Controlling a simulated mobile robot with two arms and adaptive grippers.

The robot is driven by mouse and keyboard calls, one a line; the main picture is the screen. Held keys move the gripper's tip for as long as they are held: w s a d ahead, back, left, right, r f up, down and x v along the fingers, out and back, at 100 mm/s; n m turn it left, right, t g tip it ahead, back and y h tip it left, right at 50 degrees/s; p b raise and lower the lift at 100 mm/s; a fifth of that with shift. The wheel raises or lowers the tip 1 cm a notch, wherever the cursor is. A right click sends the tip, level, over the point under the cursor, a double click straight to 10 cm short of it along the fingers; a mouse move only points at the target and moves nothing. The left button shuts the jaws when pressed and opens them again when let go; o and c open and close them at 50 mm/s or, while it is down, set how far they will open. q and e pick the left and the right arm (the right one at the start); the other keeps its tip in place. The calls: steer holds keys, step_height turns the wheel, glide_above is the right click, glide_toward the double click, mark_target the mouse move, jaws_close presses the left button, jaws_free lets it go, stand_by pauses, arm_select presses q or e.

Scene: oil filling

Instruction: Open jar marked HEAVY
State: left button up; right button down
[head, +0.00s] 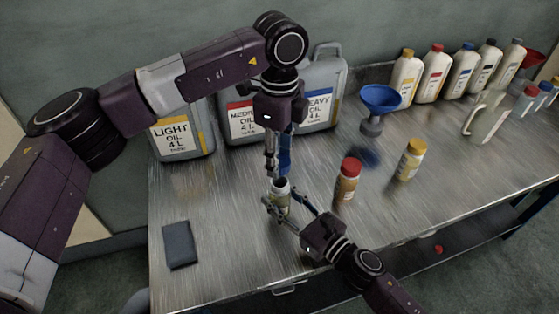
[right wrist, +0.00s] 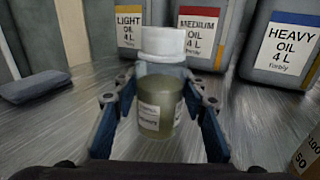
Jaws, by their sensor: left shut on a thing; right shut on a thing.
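A small jar (head: 280,195) with a pale top is upright near the middle of the workbench. My right gripper (head: 285,206) is shut around its body. No left finger shows in the right wrist view.
LIGHT (head: 180,135), MEDIUM (head: 242,122) and HEAVY (head: 318,108) oil canisters stand behind. Right of the jar are a red-capped jar (head: 348,180), a yellow-capped jar (head: 411,160) and a blue funnel (head: 380,98). Several bottles line the back right. A dark cloth (head: 180,245) lies front left.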

steer(key=c, duration=1.1)
jaws_free()
